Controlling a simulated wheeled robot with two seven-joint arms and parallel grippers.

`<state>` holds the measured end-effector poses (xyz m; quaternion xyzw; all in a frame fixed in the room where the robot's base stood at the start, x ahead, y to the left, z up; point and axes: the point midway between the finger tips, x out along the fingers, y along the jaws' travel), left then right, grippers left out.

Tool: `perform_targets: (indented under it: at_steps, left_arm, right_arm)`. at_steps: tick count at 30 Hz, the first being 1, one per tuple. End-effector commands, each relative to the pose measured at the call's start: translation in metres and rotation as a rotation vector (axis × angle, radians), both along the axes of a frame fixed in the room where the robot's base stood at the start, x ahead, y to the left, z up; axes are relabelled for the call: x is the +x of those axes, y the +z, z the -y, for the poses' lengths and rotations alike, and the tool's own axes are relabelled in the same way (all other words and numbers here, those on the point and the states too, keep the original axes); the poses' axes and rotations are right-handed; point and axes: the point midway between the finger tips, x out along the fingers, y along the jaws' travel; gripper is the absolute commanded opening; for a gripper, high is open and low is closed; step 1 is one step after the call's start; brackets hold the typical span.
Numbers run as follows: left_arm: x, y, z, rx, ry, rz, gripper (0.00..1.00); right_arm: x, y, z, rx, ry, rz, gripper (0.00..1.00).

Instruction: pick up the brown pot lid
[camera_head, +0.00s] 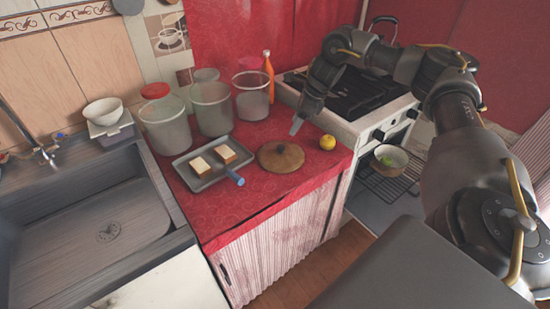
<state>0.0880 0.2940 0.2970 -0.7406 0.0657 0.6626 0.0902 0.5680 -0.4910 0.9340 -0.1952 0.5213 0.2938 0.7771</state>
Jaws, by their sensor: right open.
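The brown pot lid (279,159) lies flat on the red oilcloth counter (266,190), near its front right part. It is round with a small knob on top. My right gripper (297,126) reaches down from the upper right and hangs just behind and to the right of the lid, apart from it. It is open and nothing shows between its fingers. The finger shapes are small and partly hidden by the wrist. My left gripper does not show.
A grey tray (201,185) with bread pieces and a blue-ended handle lies left of the lid. A yellow lemon-like fruit (327,142) sits to the right. A stove (375,115) is at right, a sink (95,225) at left.

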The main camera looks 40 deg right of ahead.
Motion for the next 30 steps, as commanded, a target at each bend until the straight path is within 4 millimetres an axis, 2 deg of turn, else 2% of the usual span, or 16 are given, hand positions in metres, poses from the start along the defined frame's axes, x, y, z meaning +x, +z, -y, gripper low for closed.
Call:
perform_targets:
  at_steps: [4,8,15,23,30]
  left_arm:
    - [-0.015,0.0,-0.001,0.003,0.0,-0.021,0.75]
    - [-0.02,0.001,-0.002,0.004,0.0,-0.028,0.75]
    - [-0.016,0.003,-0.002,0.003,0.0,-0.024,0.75]
    - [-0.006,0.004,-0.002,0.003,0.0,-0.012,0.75]
    - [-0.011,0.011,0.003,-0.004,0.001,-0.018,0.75]
  right_arm:
    - [0.0,-0.001,0.001,-0.001,0.0,-0.001,0.53]
    - [0.004,-0.017,-0.004,0.0,0.0,-0.004,0.53]
    - [0.015,-0.047,-0.014,0.0,0.0,-0.001,0.53]
    - [0.018,-0.054,-0.018,0.0,0.002,0.0,0.53]
    - [0.027,-0.086,-0.028,-0.001,0.002,-0.002,0.53]
